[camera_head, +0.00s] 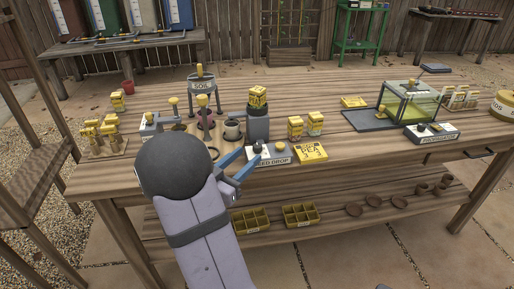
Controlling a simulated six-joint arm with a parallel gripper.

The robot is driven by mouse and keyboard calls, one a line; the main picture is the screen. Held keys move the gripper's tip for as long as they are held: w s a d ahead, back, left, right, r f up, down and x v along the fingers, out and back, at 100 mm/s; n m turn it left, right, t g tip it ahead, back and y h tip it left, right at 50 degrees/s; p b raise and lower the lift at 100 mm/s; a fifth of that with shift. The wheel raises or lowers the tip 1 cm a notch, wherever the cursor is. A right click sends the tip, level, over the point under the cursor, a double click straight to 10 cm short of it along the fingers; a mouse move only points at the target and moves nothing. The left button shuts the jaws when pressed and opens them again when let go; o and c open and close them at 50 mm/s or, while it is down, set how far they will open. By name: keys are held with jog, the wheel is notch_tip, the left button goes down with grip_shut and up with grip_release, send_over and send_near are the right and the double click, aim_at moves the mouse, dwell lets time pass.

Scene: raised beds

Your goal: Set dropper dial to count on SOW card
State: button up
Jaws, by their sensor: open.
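The seed dropper (272,160) is a low white box near the front edge of the bench, with "SEED DROP" lettering on its front. My gripper (247,157) has blue fingers, spread apart and empty, at the dropper's left end. I cannot tell whether they touch it.
A dark grey canister (258,126) with a yellow block on top stands behind the dropper. Yellow packets (296,127) stand behind the card. The SOIL hopper (202,88) is at back left, a glass box (408,103) at right.

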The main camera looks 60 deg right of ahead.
aim_at(257, 145)
jog(key=shift+d, duration=3.65)
grip_shut()
jog(key=shift+w, duration=0.1)
jog(key=shift+r, duration=0.1)
jog(key=shift+r+m+g+p, duration=0.1)
jog(key=shift+m+g+p, duration=0.55)
jog(key=shift+g, duration=0.45)
jog(key=shift+m+g+y+p, duration=0.75)
jog(key=shift+m+g, duration=1)
jog(key=shift+g, duration=0.85)
